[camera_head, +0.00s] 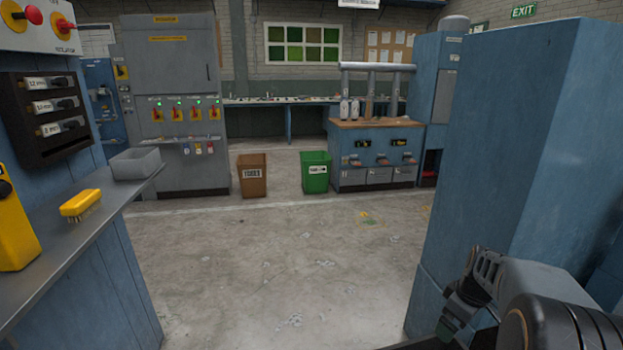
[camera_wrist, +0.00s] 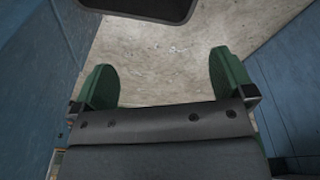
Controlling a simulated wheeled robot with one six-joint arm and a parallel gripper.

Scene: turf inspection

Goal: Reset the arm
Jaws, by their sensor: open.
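My gripper (camera_wrist: 163,85) shows in the wrist view with its two green fingers wide apart. It is open, and nothing is between the fingers but a view of the concrete floor (camera_wrist: 160,50). In the head view my arm is folded at the lower right, close to the tall blue cabinet (camera_head: 500,130). The gripper's fingertips are hard to make out in the head view.
A steel shelf (camera_head: 50,265) at left holds a yellow brush (camera_head: 81,205) and a grey tray (camera_head: 136,164). A brown bin (camera_head: 252,175) and a green bin (camera_head: 315,172) stand farther back, beside a blue workbench (camera_head: 375,150). The floor between (camera_head: 270,260) is clear.

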